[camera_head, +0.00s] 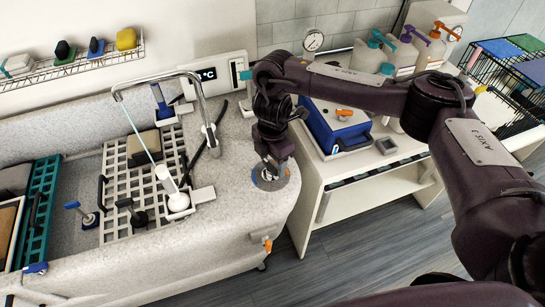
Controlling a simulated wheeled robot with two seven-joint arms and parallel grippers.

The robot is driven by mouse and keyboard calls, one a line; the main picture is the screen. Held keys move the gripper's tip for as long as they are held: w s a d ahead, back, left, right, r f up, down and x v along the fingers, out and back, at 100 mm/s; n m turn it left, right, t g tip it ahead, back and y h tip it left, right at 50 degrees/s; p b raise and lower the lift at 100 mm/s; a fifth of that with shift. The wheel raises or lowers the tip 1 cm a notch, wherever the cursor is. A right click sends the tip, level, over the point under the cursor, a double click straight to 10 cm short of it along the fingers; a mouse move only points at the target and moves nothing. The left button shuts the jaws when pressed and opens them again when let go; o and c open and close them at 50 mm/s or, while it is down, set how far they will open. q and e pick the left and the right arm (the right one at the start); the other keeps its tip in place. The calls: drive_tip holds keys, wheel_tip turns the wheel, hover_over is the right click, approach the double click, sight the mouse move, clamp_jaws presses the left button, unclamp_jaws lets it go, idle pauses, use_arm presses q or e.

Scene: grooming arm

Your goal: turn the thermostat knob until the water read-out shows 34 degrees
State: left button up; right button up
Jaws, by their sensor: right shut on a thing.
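My right gripper (268,171) reaches down from my dark arm and is shut on the thermostat knob. The knob sits on a round grey dial (284,184) with a blue mark and a red mark, on the right end of the speckled basin counter. My gripper hides most of the knob. The water read-out (208,74) is a dark display in a white wall panel. It shows a "°C" sign, but its digits are too small to read surely. My left gripper is not in view.
A blue box (327,125) stands on the white side table at right. Bare counter (228,225) lies left of the dial.

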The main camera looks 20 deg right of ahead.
sight(272, 164)
drive_tip(key=shift+r, duration=0.1)
idle(0.3)
drive_tip(key=o, duration=1)
wheel_tip(272, 164, up, 8)
drive_tip(key=shift+f+p, duration=0.15)
drive_tip(key=shift+p, duration=0.15)
